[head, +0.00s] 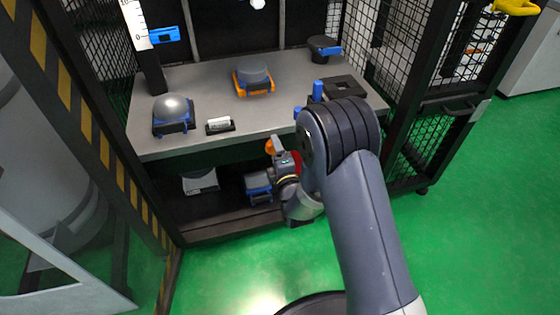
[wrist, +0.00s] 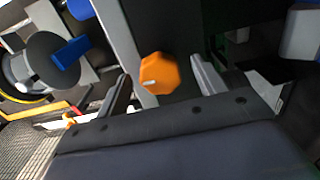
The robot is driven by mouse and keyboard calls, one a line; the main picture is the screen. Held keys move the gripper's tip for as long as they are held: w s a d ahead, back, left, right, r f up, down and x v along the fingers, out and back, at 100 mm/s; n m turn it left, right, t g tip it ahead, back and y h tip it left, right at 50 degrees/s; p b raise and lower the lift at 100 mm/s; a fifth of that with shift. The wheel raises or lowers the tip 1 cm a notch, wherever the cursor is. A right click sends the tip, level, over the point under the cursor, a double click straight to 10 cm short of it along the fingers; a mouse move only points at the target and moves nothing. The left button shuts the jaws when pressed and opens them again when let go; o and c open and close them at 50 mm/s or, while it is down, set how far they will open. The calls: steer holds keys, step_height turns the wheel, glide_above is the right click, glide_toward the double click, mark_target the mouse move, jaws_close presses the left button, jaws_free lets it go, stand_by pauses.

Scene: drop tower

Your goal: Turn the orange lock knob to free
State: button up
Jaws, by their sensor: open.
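The orange lock knob (wrist: 160,74) is faceted, with a short white mark on its face. In the wrist view it shows between the fingers of my gripper (wrist: 163,90), which is open, with a gap on each side. I cannot tell whether the fingertips are level with the knob in depth. In the head view the orange knob (head: 270,147) is partly visible just below the front edge of the table. My gripper (head: 279,160) is close beside it there, with its fingers partly hidden by the arm.
The grey table (head: 210,90) carries a silver dome (head: 173,107), a grey puck in an orange cradle (head: 253,81), a small white roll (head: 218,124) and a dark disc (head: 323,45). A blue-sided box (head: 258,186) sits on the lower shelf. Mesh panels flank the tower.

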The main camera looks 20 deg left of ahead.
steer(key=p+v, duration=0.2)
steer(key=v, duration=0.8)
steer(key=shift+s, duration=0.15)
steer(key=b+x, duration=0.2)
steer(key=x, duration=0.9)
steer(key=shift+d, duration=0.15)
